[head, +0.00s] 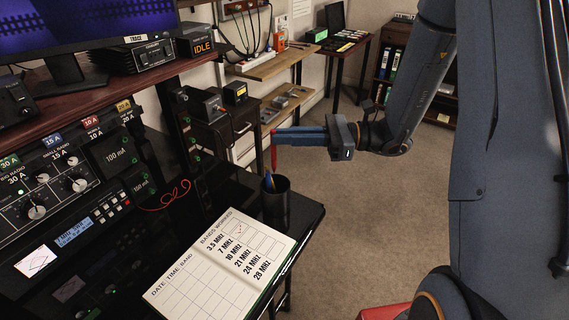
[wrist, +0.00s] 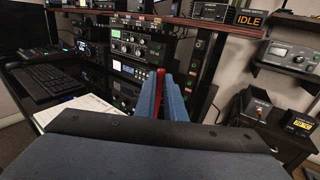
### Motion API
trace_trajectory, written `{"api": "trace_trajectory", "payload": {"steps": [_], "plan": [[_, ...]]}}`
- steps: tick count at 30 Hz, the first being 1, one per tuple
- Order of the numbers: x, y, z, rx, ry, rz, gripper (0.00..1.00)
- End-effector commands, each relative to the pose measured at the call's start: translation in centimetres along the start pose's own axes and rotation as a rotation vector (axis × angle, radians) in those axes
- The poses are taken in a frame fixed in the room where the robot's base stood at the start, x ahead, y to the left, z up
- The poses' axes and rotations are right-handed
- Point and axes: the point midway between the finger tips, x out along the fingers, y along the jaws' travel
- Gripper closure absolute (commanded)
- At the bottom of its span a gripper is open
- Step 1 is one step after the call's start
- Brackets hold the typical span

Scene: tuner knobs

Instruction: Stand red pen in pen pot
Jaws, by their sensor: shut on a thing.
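My gripper (head: 275,140) is shut on the red pen (head: 274,158), which hangs upright below the fingertips in the head view. In the wrist view the red pen (wrist: 160,78) shows between the blue fingers (wrist: 161,80). The pen pot (head: 277,201) is a black cylinder on the dark desk, with a blue pen (head: 269,183) standing in it. The red pen is above the pot and apart from it, its lower end a little above the rim in the picture. The pot is not clearly seen in the wrist view.
An open logbook (head: 220,265) lies on the desk in front of the pot. A rack of radio gear (head: 70,190) stands at the left, with a red cable (head: 165,199) on the desk. Carpeted floor (head: 360,220) is clear to the right.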

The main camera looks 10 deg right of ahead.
Motion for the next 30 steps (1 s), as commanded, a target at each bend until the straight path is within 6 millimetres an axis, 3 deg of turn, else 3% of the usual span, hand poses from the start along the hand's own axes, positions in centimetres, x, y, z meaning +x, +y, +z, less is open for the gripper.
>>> {"api": "trace_trajectory", "payload": {"steps": [15,27,28,30], "plan": [[0.0,0.0,-5.2,0.000,0.001,-0.003,1.00],[0.0,0.0,-5.7,-0.002,0.001,-0.003,1.00],[0.0,0.0,-5.7,-0.002,0.001,-0.003,0.87],[0.0,0.0,-5.7,-0.002,0.001,-0.003,0.75]]}}
